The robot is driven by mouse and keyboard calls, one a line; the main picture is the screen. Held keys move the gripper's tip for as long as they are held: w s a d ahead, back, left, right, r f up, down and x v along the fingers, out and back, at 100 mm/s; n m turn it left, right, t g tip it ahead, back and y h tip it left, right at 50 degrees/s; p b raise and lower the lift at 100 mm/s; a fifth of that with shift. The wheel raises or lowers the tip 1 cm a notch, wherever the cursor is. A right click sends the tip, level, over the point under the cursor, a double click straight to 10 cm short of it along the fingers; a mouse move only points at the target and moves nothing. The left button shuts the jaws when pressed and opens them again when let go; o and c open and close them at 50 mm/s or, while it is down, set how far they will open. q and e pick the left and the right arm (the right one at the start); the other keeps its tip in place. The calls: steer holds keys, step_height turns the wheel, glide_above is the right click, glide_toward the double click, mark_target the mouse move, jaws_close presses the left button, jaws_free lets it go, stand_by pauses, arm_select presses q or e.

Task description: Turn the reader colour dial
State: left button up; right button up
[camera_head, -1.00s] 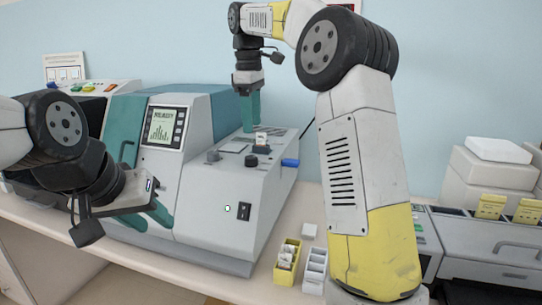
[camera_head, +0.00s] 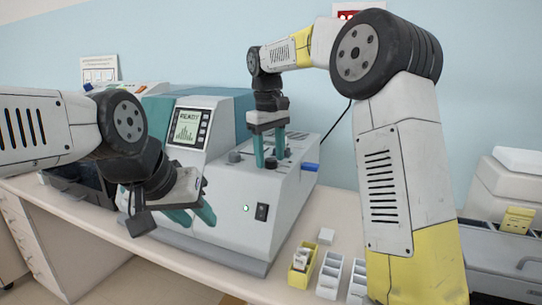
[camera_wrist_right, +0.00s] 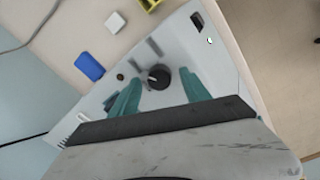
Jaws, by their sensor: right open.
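The reader (camera_head: 215,196) is a grey and teal bench machine with a lit screen (camera_head: 188,126) that reads READY. A black dial (camera_wrist_right: 158,77) with a pale pointer line is on its sloped top. My right gripper (camera_head: 269,160) is open and points down over the dial. In the right wrist view the dial lies between its two teal fingertips, with a gap on each side. In the head view the fingers partly hide this dial, and a second dark knob (camera_head: 234,157) stands to the left. My left gripper (camera_head: 195,217) is open and empty before the reader's front.
A blue tab (camera_wrist_right: 89,66) sticks out from the reader's side. A yellow slide rack (camera_head: 300,277), a pale rack (camera_head: 330,276) and a small white block (camera_head: 326,236) stand on the bench to the right. A grey machine (camera_head: 505,262) is further right.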

steer(key=shift+f, duration=0.1)
jaws_close()
steer(key=shift+n, duration=0.3)
steer(key=n, duration=1.1)
steer(key=shift+d+y, duration=0.1)
steer(key=shift+y, duration=0.2)
steer(key=shift+n, duration=0.3)
stand_by(0.3)
jaws_free()
